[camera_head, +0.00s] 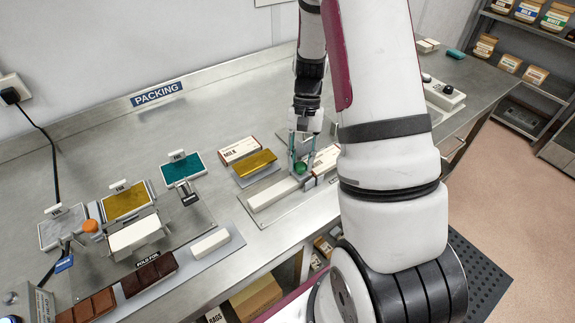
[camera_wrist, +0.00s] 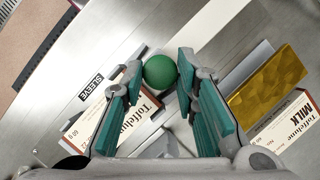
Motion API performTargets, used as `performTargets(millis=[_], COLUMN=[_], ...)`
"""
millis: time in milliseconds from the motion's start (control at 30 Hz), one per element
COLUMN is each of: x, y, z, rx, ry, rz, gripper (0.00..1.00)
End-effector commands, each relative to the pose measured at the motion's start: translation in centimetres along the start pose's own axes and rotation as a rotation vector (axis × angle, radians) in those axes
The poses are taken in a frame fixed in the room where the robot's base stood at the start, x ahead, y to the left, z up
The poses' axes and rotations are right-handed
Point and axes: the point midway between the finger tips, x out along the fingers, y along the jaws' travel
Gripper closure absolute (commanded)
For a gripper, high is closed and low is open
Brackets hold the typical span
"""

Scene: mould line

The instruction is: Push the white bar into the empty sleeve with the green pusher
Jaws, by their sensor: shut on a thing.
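The green pusher's round knob (camera_head: 300,168) is between the fingers of my gripper (camera_head: 302,152), which is shut on it. In the wrist view the green knob (camera_wrist: 160,72) sits between the teal finger pads. A long white block (camera_head: 272,194) lies in the channel to the left of the knob; I cannot tell whether it is a bar or part of the pusher. The sleeve (camera_head: 326,160), a white carton with red and dark print, lies to the right; it also shows in the wrist view (camera_wrist: 112,122). Its inside is hidden. A white bar (camera_head: 211,243) lies on the front tray.
A gold-wrapped bar (camera_head: 255,163) and a milk carton (camera_head: 240,149) lie left of my gripper. Foil stands with gold (camera_head: 125,202) and teal (camera_head: 182,168) sheets are further left. Brown bars (camera_head: 150,273) lie on the tray.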

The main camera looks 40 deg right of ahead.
Motion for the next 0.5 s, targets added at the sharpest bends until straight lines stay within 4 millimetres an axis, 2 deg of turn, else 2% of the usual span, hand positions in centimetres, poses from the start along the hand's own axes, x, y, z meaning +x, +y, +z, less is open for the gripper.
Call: performTargets(millis=[367,400,467,500], x=[-0.26,-0.27,-0.27,-0.26], y=[0.45,0.47,0.47,0.45], z=[-0.47,-0.49,-0.49,-0.47], rx=[0.002,0.003,0.003,0.002], ry=[0.008,0.009,0.009,0.008], rz=[0.002,0.002,0.002,0.002], gripper=[1.0,0.68,0.55,0.53])
